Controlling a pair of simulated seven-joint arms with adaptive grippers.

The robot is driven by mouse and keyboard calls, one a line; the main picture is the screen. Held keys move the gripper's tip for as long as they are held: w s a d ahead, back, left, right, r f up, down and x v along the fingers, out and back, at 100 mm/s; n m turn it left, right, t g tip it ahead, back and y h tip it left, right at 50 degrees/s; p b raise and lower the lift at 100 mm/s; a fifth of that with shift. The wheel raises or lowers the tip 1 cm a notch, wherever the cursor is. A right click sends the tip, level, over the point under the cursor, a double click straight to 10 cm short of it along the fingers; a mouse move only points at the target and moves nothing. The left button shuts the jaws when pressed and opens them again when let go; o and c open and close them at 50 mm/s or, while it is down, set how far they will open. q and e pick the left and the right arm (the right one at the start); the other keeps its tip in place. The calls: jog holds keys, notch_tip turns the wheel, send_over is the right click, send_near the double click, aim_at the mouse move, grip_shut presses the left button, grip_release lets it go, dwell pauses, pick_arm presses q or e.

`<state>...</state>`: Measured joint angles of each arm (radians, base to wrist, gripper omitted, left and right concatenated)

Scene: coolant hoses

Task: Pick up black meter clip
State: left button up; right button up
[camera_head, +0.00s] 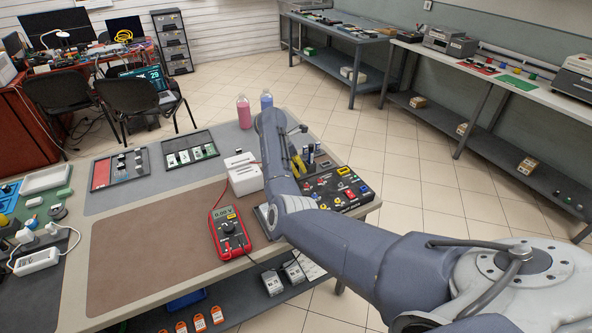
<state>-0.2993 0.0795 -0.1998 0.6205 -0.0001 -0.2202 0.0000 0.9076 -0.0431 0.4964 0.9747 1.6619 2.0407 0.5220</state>
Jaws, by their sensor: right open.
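My right arm crosses the table from the lower right. My left gripper is out of view.
A black panel with coloured sockets (343,189) is right of the arm. Yellow-handled tools (298,164) stand close to it. Small devices crowd the left end.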

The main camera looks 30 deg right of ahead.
jog(key=shift+d+f, duration=0.1)
jog(key=shift+f, duration=0.2)
jog(key=shift+c, duration=0.3)
grip_shut()
